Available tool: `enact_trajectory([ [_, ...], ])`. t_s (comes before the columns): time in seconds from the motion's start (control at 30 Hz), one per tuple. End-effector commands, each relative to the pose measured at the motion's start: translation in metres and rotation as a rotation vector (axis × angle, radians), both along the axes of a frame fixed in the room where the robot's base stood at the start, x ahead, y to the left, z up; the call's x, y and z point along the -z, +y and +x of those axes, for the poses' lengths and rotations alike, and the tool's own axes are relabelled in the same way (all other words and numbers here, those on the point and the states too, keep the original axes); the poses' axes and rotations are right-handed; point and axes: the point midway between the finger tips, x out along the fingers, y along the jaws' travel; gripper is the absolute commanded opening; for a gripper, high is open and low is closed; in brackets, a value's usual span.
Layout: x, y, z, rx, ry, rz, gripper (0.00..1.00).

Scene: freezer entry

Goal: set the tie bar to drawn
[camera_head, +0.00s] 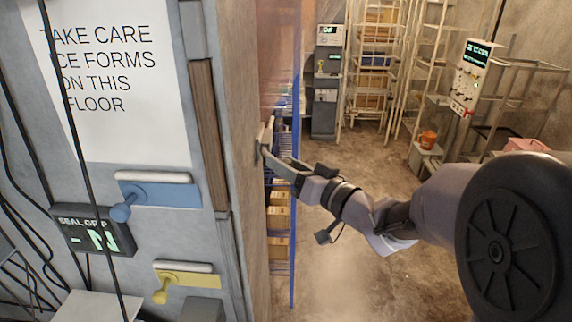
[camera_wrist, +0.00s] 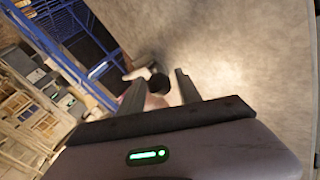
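No part is labelled as the tie bar. In the wrist view a dark round knob (camera_wrist: 158,83) on a short grey bar (camera_wrist: 136,72) stands off a pale wall face. My gripper (camera_wrist: 160,78) has its fingers apart, one on each side of the knob; I cannot tell if either touches it. In the head view my gripper (camera_head: 264,148) is at the side face of the grey panel, by a small pale fitting (camera_head: 267,131). The front carries a blue lever (camera_head: 158,193) with a round knob and a yellow lever (camera_head: 188,279) with a knob.
A display (camera_head: 92,231) reads "SEAL GRIP" above a green sign, partly crossed by a cable. A notice (camera_head: 110,80) warns of ice on the floor. Blue shelving (camera_head: 294,190) with boxes stands just beyond the panel edge. Open floor (camera_head: 345,170) lies right of it.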

Motion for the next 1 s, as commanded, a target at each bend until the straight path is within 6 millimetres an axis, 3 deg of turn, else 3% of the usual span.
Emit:
enact_trajectory([
  [0.03,0.0000,-0.0001,-0.0001,0.000,0.000,0.000,0.28],
  [0.2,-0.0001,-0.0002,-0.0001,0.000,0.000,0.000,0.00],
  [1.0,-0.0001,-0.0002,-0.0002,0.000,-0.001,-0.001,0.00],
])
